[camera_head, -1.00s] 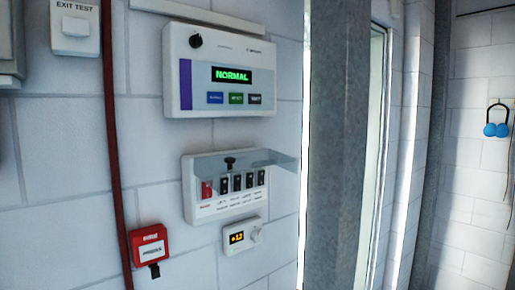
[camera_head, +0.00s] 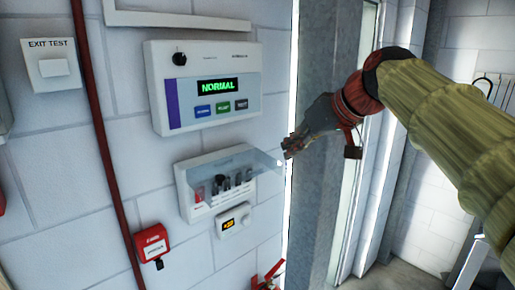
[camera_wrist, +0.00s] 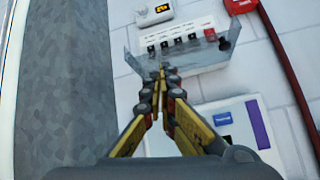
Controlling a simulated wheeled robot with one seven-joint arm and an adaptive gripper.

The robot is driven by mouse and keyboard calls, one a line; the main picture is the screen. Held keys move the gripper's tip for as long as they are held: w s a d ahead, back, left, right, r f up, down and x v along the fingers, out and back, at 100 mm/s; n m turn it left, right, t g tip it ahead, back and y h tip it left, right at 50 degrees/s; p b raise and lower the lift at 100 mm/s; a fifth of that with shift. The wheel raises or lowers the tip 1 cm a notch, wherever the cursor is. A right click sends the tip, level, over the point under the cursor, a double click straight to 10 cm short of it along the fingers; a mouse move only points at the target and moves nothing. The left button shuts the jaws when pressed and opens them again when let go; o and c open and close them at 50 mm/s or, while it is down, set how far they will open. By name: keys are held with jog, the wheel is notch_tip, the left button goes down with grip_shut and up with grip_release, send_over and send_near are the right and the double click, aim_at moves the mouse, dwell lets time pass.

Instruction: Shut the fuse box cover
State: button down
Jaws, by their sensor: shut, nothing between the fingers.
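The fuse box (camera_head: 188,205) is a white wall box with a red switch and several black ones in a row. Its clear cover (camera_head: 238,160) is raised and juts out from the top of the box over the switches. My gripper (camera_head: 290,150) is shut and empty, at the right outer end of the cover. In the wrist view, which is upside down, the shut fingertips (camera_wrist: 161,76) overlap the cover (camera_wrist: 134,72) in front of the fuse box (camera_wrist: 208,82). I cannot tell whether they touch it.
The panel reading NORMAL (camera_head: 160,85) is on the wall above the fuse box. A small dial unit (camera_head: 233,222) sits below it. A red call box (camera_head: 152,243) and a red pipe (camera_head: 98,120) are to the left. A grey column (camera_head: 318,215) stands close on the right.

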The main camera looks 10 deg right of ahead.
notch_tip(320, 180, up, 5)
jog(key=a+n+y, duration=0.1)
jog(key=a+n, duration=0.1)
jog(key=n+p, duration=0.1)
jog(key=p, duration=0.1)
send_near(237, 169)
jog(key=shift+w+d+f, duration=0.2)
jog(key=shift+w+f, duration=0.2)
jog(key=shift+f, duration=0.05)
jog(key=shift+w+d+f, duration=0.15)
jog(key=shift+w+f, duration=0.25)
jog(key=shift+f, duration=0.1)
jog(key=shift+w+f, duration=0.1)
jog(key=shift+f, duration=0.1)
